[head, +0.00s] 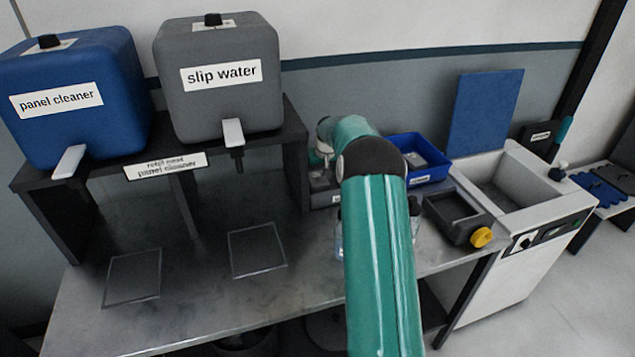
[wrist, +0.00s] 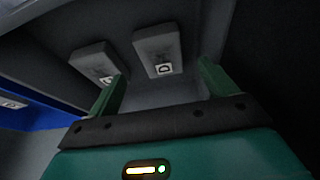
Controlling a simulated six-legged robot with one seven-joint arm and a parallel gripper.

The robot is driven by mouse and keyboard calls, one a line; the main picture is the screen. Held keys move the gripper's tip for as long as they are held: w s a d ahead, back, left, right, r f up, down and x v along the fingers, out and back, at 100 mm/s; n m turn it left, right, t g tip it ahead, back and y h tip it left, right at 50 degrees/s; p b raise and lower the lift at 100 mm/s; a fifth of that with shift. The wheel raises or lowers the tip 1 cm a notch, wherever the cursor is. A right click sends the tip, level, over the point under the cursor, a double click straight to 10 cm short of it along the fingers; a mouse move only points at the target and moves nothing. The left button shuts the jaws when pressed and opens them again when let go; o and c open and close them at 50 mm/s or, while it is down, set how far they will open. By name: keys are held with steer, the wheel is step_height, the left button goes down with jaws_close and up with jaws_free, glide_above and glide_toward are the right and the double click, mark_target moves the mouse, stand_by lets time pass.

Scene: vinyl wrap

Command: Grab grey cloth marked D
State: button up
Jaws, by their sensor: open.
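In the wrist view, a grey folded cloth with a white label marked D (wrist: 157,48) lies in a dark grey bin (wrist: 225,25). A second grey cloth (wrist: 92,60) lies to its left; its label is too tilted and dark to read surely. My gripper (wrist: 163,74) is open, its two green fingers pointing toward the cloths. The D cloth shows between the fingers, and nothing is held. In the head view my green arm hides the gripper and most of the grey bin (head: 322,199); the cloth marked D cannot be made out there.
A blue bin (head: 428,173) stands right of the grey bin. A dark tray with a yellow knob (head: 481,237) and a white sink unit (head: 540,208) are further right. Panel cleaner (head: 70,100) and slip water (head: 218,85) tanks stand on a shelf at left. The front-left bench is mostly clear.

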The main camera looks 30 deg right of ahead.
mark_target(318, 179)
steer(key=shift+x, duration=3)
steer(key=shift+w, duration=0.1)
steer(key=shift+c, duration=0.3)
steer(key=c, duration=1)
